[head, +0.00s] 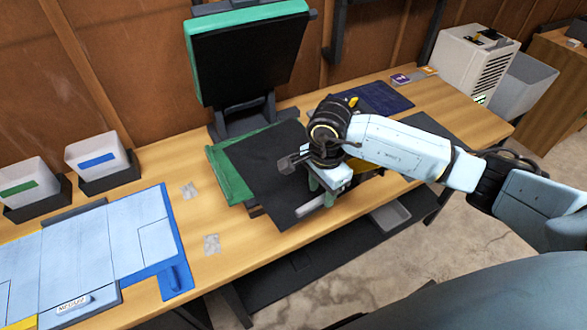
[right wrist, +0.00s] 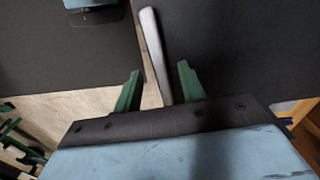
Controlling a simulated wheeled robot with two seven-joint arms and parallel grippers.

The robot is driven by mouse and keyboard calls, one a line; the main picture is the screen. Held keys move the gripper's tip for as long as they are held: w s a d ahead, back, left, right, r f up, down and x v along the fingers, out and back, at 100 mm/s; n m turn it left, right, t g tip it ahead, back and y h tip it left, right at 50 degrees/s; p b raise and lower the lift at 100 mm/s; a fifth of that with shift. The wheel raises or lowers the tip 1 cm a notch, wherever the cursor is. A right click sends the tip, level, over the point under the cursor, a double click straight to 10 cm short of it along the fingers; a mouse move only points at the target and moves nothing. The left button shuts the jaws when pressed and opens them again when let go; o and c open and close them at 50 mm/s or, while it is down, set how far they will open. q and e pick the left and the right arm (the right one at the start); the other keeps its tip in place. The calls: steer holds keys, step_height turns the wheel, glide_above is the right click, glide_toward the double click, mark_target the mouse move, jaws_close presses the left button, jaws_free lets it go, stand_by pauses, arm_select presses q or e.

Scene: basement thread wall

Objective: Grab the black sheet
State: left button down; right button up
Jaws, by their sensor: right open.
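The black sheet (head: 262,165) lies flat over the green-edged bed of the press and reaches past its front. My right gripper (head: 312,190) is over the sheet's right front part, and my arm hides some of it. In the right wrist view its two green fingers (right wrist: 158,88) are open and apart. A pale grey bar (right wrist: 155,50) shows between and beyond them; I cannot tell whether they touch it. Dark flat surfaces fill both sides of that view, and I cannot tell which is the sheet. My left gripper is not in view.
The press's raised green and black lid (head: 248,55) stands behind the sheet. A blue folding board (head: 105,250) and two white bins (head: 97,155) are on the left. A dark mat (head: 437,128) and a white machine (head: 470,65) are on the right. Bare wood (head: 225,222) shows in front.

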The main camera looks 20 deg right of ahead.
steer(key=shift+f, duration=0.85)
steer(key=shift+c, duration=0.3)
jaws_close()
steer(key=shift+a+r, duration=0.1)
